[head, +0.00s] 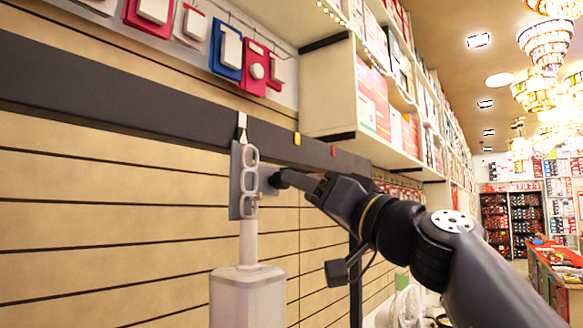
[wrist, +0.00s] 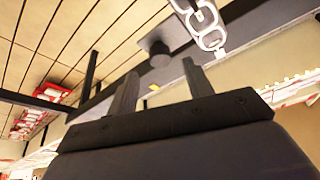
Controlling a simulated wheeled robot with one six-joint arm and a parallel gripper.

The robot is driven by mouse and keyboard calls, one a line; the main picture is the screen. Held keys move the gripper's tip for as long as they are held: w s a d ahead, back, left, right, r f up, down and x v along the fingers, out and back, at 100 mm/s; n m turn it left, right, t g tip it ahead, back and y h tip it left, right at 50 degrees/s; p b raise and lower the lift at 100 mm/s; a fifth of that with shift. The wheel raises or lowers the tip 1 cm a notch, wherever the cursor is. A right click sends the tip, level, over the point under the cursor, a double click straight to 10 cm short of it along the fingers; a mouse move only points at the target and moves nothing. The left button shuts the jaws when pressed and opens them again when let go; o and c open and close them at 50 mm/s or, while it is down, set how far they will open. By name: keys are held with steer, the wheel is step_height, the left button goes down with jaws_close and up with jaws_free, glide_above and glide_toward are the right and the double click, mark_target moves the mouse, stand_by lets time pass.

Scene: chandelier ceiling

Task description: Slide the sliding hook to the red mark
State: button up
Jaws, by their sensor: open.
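The sliding hook (head: 236,178) hangs from the dark rail (head: 150,118) as a grey plate under a white pointer (head: 242,124), with white chain-like links (head: 250,183) in front. In the wrist view my gripper (wrist: 160,66) is open and empty, with a dark round knob (wrist: 159,55) beyond the fingers and the links (wrist: 205,24) at upper right.
A white box-like body with a narrow neck (head: 248,282) is below the links. Packaged goods (head: 240,50) hang above the rail. A white shelf (head: 365,145) with boxes juts out at the right, above my arm. The slatted wall below the rail is mostly bare.

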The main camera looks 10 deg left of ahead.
mark_target(266, 182)
steer(key=p+x, duration=0.2)
steer(key=x, duration=0.2)
steer(key=shift+w+a+r, duration=0.15)
steer(key=shift+w+a, duration=0.05)
steer(key=shift+a, duration=0.1)
steer(key=shift+c, duration=0.4)
jaws_close()
